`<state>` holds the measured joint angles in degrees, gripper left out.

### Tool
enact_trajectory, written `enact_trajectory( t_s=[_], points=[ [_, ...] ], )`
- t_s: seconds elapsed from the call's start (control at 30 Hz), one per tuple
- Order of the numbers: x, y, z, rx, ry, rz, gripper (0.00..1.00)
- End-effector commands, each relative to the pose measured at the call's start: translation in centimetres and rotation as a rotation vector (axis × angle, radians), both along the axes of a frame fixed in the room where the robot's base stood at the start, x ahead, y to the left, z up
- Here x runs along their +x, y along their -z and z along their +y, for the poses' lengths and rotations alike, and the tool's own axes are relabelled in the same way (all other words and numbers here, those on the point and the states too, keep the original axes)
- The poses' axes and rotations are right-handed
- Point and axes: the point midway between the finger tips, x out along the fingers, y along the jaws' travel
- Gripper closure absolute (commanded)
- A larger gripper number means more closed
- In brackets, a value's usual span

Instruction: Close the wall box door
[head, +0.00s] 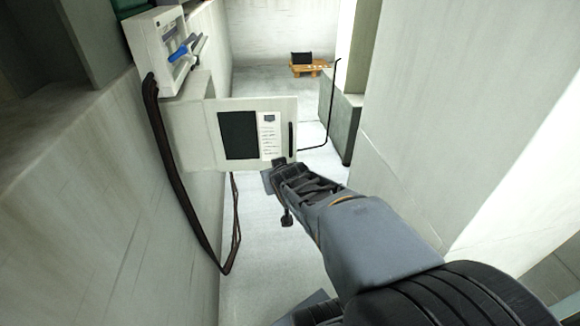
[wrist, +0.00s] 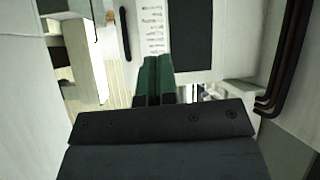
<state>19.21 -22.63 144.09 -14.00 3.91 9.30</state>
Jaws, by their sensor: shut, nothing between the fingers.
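The wall box (head: 188,132) is a pale grey box on the left wall in the head view. Its door (head: 208,115) stands open, sticking out from the wall to the right. The door face carries a dark panel, a white label and a dark upright handle (head: 291,138) near its free edge. My gripper (head: 278,164) is at the door's lower right, near the handle's lower end; I cannot tell if it touches. In the wrist view the shut, empty green fingers (wrist: 153,62) point at the door (wrist: 230,50), below the label, with the handle (wrist: 125,34) to their left.
A white wall unit with a blue lever (head: 180,52) is mounted above the box. Dark cables (head: 172,175) hang down the left wall. A grey cabinet (head: 342,125) stands beyond the door to the right. Pale floor between is clear.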

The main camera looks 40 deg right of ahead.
Motion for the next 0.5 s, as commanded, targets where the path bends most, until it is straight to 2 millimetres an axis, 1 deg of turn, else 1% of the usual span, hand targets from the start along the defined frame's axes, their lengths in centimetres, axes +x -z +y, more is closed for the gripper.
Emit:
enact_trajectory(
  t_s=[0.03, 0.1, 0.2, 0.3, 0.4, 0.5],
  points=[
    [0.6, 3.1, -1.9, -0.018, 0.026, -0.065, 1.0],
    [1.3, 4.5, -4.1, -0.049, 0.044, -0.168, 1.0],
    [1.8, 6.2, -6.5, -0.081, 0.049, -0.3, 1.0],
    [1.8, 7.4, -8.2, -0.1, 0.045, -0.41, 1.0],
    [1.6, 8.2, -9.3, -0.112, 0.034, -0.494, 1.0],
    [1.3, 8.6, -9.9, -0.117, 0.026, -0.551, 1.0]
  ],
)
